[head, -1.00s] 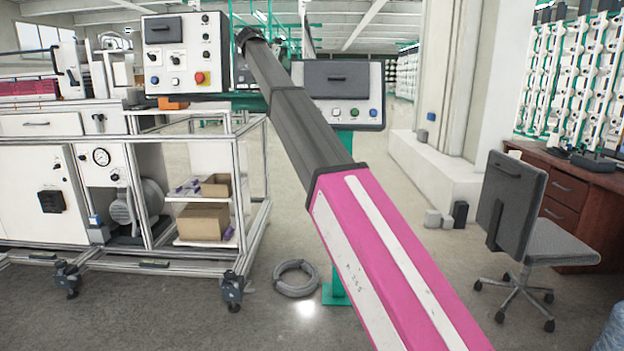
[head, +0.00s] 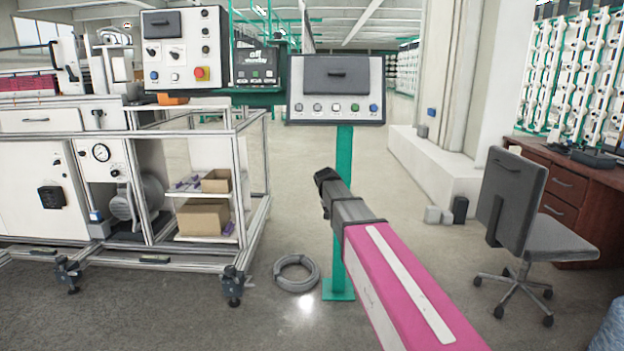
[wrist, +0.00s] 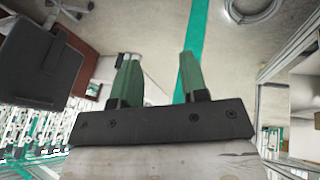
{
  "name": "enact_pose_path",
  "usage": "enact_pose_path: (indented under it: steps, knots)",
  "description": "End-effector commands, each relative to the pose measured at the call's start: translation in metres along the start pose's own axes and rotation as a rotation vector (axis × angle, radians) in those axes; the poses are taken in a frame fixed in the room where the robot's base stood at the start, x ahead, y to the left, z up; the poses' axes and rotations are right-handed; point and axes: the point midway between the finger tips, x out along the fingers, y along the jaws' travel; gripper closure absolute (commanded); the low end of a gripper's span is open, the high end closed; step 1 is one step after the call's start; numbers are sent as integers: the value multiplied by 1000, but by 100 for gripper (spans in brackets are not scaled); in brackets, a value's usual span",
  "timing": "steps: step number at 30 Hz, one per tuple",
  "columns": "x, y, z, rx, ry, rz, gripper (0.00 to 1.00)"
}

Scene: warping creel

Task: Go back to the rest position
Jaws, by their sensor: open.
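My gripper (wrist: 158,78) shows in the wrist view with its two green fingers apart and nothing between them. In the head view my pink and grey arm reaches up from the bottom right, and its dark end is in front of the green post. The fingers are not clearly visible there. The control panel with a row of buttons (head: 335,88) stands above and behind the arm's end, apart from it. The box with a red button (head: 186,50) and a small dark display (head: 256,66) are to its left.
A wheeled metal frame machine (head: 130,262) fills the left. A coil of cable (head: 297,273) lies on the floor near the green post (head: 344,160). An office chair (head: 512,200) and a brown desk (head: 560,195) stand at the right. The floor between is mostly clear.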

Motion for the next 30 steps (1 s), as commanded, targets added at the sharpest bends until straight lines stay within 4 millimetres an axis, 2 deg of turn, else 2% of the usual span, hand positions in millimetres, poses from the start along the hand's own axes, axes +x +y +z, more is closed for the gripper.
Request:
enact_pose_path:
  steps: [1,6,9,15,18,21,24,30]
  knots:
    - [18,10,35,-13,-31,-17,60]
    - [66,30,122,-58,-124,-91,60]
    - [88,41,174,-78,-173,-139,60]
    - [114,60,270,-103,-259,-236,60]
    - [120,66,305,-108,-289,-275,60]
    - [124,68,327,-112,-306,-302,60]
    - [125,70,338,-112,-314,-316,60]
    - [126,70,339,-113,-316,-321,60]
